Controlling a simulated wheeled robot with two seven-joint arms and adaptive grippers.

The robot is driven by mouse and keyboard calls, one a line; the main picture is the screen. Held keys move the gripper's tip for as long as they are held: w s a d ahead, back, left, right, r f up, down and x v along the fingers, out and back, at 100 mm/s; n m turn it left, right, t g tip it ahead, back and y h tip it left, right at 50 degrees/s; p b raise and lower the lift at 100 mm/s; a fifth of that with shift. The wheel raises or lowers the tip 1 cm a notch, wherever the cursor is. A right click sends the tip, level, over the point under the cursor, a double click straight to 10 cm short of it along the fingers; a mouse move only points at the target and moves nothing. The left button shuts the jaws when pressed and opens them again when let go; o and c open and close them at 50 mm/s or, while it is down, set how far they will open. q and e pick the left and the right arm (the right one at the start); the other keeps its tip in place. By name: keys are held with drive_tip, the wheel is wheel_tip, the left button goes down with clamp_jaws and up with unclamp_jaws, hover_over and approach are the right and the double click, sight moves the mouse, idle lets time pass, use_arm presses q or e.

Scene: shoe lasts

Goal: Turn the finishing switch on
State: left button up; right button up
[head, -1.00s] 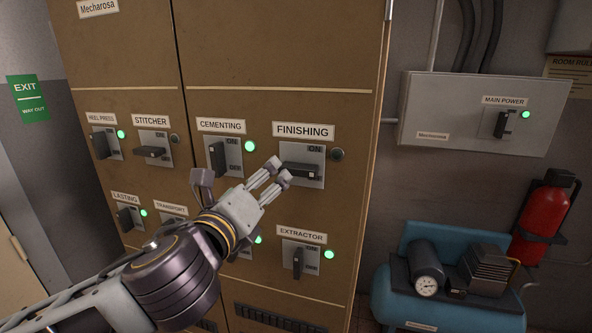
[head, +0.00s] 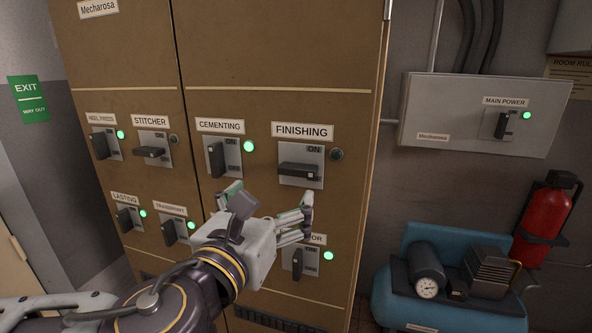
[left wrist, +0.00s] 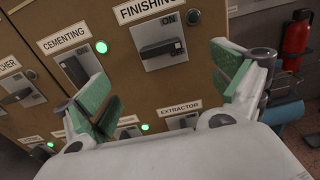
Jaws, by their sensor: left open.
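The finishing switch (head: 299,170) is on the brown cabinet, under its FINISHING label. Its dark handle lies level across the grey plate, below the ON mark, and the lamp (head: 337,155) beside it is dark. The switch also shows in the left wrist view (left wrist: 164,48), above and between the fingers. My left gripper (head: 270,203) is open and empty, below and a little left of the switch in the head view, apart from its handle. Its green finger pads show in the left wrist view (left wrist: 170,92). My right gripper is in neither view.
The cementing switch (head: 217,160) is left of finishing, its lamp green. The extractor switch (head: 298,262) is below, partly behind my fingers, lamp green. The stitcher switch (head: 152,152) has a level handle and dark lamp. A main power box (head: 470,112) hangs right.

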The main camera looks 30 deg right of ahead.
sight(295, 171)
use_arm(q)
drive_tip(key=shift+w+d, duration=0.1)
drive_tip(key=shift+d, duration=0.05)
drive_tip(key=shift+p+x, duration=1.5)
drive_tip(key=shift+x, duration=5.25)
drive_tip(key=c, duration=1)
